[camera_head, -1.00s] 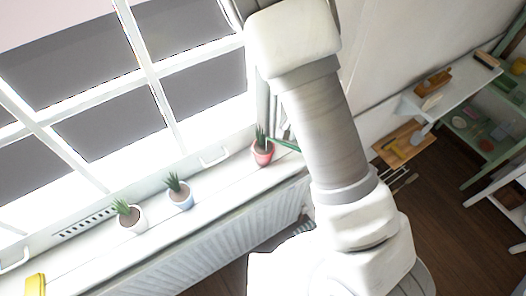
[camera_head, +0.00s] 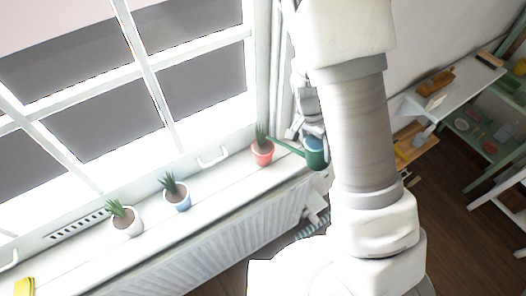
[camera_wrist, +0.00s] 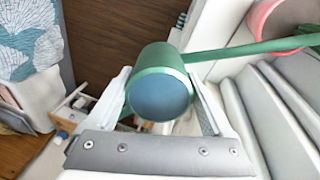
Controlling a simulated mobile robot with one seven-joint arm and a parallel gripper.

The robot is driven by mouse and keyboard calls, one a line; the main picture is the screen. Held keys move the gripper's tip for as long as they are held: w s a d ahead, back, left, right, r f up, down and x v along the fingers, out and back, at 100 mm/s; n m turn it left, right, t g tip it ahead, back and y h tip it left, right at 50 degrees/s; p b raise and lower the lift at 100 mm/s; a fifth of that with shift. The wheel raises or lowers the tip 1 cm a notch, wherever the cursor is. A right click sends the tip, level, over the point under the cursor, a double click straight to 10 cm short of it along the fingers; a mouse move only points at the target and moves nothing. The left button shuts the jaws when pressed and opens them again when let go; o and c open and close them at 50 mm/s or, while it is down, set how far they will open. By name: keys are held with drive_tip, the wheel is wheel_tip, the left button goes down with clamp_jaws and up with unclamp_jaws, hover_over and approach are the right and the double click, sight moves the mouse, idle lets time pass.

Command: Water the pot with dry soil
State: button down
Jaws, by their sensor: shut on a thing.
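A green watering can (camera_head: 315,152) with a bluish face is held in my gripper (camera_head: 309,128) at the right end of the window sill. In the wrist view the can (camera_wrist: 160,85) sits between both fingers, which are shut on it. Its long green spout (camera_wrist: 245,49) reaches toward the red pot (camera_head: 262,153); the spout tip is beside or over that pot's rim, I cannot tell which. A blue pot (camera_head: 178,199) and a white pot (camera_head: 128,225) stand farther left. Each holds a spiky green plant. Which soil is dry I cannot tell; no pouring water shows.
The white sill (camera_head: 220,180) runs below the window, with a radiator (camera_head: 210,233) under it. A yellow object (camera_head: 25,286) lies at the sill's left end. A window handle (camera_head: 212,157) is near the red pot. Shelves (camera_head: 455,85) stand at the right.

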drive_tip(key=shift+w+f+y+b, duration=0.1)
drive_tip(key=shift+f+y+b, duration=0.6)
drive_tip(key=shift+b, duration=0.6)
drive_tip(key=shift+f, duration=0.15)
drive_tip(key=f+y+b, duration=0.1)
drive_tip(key=b, duration=0.2)
drive_tip(key=shift+a+f+t, duration=0.1)
drive_tip(key=shift+f+t, duration=0.05)
drive_tip(key=shift+t, duration=0.15)
drive_tip(key=shift+r+p, duration=2)
drive_tip(key=shift+r, duration=0.55)
drive_tip(key=shift+f, duration=0.1)
